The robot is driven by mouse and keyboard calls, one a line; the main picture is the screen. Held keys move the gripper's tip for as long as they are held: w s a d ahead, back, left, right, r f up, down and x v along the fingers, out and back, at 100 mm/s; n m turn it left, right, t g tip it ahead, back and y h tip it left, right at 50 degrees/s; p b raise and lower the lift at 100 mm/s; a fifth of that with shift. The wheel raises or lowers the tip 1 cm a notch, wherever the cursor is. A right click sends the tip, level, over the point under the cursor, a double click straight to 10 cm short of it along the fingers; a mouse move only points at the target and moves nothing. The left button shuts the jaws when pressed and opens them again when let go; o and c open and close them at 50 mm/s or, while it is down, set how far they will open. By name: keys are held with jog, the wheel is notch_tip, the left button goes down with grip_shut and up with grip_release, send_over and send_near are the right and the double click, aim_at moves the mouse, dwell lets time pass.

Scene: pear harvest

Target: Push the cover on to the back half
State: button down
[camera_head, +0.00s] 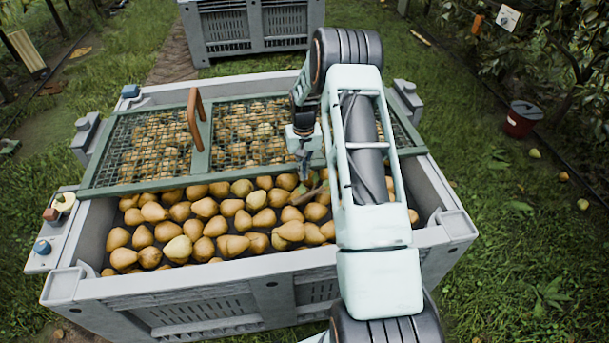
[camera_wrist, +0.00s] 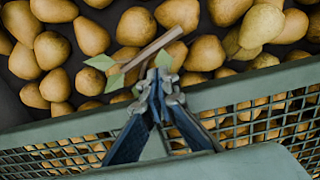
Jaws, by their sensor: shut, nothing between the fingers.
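The cover (camera_head: 150,183) is a green frame with wire mesh and a brown upright handle (camera_head: 195,120). It lies over the rear part of the grey crate (camera_head: 200,286), and its left end reaches over the side wall. Its front bar also crosses the wrist view (camera_wrist: 60,128) at a slant. My gripper (camera_head: 303,178) is shut and empty, pointing down at the cover's front bar. In the wrist view its closed fingertips (camera_wrist: 160,84) show just on the open side of the bar; I cannot tell whether they touch it.
Pears (camera_head: 203,225) fill the uncovered front half. A twig with leaves (camera_wrist: 140,55) lies on them beside my fingertips. A blue knob and other small items sit on the left ledge (camera_head: 50,232). Another crate (camera_head: 250,25) stands behind, and a red bucket (camera_head: 522,118) on the grass at right.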

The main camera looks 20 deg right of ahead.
dwell(0.3)
jog(key=w+b, duration=0.1)
jog(key=w, duration=0.2)
jog(key=w+d+b, duration=0.1)
jog(key=w, duration=0.2)
jog(key=w+b, duration=0.2)
jog(key=w, duration=0.1)
jog(key=shift+w+d+f, duration=0.1)
jog(key=shift+d+f, duration=0.05)
jog(key=shift+d, duration=0.25)
jog(key=shift+w+d+b, duration=0.2)
jog(key=shift+w+b, duration=0.35)
jog(key=shift+w, duration=0.5)
jog(key=shift+r, duration=0.25)
jog(key=shift+s, duration=0.1)
